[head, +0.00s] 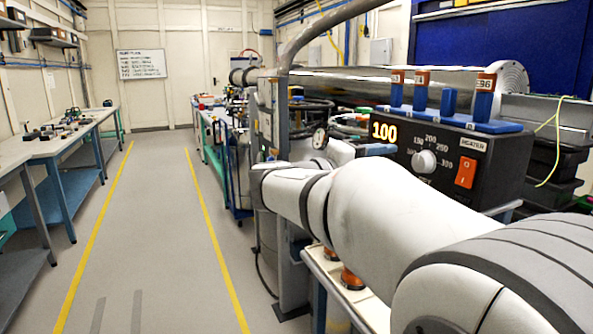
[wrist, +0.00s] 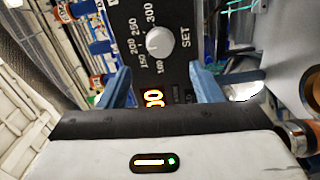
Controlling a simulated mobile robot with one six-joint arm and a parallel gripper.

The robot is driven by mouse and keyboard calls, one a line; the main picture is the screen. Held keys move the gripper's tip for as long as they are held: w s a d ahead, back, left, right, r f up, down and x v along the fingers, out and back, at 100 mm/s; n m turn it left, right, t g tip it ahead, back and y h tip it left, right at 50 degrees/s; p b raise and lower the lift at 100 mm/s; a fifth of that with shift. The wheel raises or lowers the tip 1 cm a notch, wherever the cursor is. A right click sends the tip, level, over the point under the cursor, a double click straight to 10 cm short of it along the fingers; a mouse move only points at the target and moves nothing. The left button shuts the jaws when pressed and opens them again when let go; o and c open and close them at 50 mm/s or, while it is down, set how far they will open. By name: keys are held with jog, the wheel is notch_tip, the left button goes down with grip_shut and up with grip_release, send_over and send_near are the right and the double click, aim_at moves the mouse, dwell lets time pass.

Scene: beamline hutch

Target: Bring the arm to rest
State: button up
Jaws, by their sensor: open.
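My arm (head: 375,215) reaches out from the lower right across the head view and folds back at its far end. My gripper (wrist: 162,88) is open, with its two blue fingers apart and nothing seen between them but the heater's front panel. The black heater box has a white knob (head: 424,161), a lit display (head: 384,131) reading 100 and an orange-red switch (head: 466,171). In the wrist view, the knob (wrist: 160,43) is ahead of the fingers; I cannot tell whether they touch the box.
A grey post (head: 283,130) rises beside the arm. A long shiny pipe (head: 345,85) runs behind. The aisle (head: 150,210) between the yellow lines is clear. A bench (head: 75,142) stands left.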

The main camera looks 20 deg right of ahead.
jog(key=s+a+f+n+y+p, duration=0.2)
jog(key=s+a+f+y+p, duration=0.4)
jog(key=s+f+y+p, duration=0.3)
jog(key=s+a+f+m+t+y+p, duration=0.1)
jog(key=s+a+f+y+p, duration=0.2)
jog(key=a+y+p, duration=0.4)
jog(key=s+a+y, duration=0.1)
jog(key=a+y, duration=0.1)
jog(key=a, duration=0.4)
jog(key=shift+f+m+p, duration=0.2)
jog(key=shift+m+p, duration=0.15)
jog(key=shift+m, duration=0.05)
jog(key=shift+c, duration=0.5)
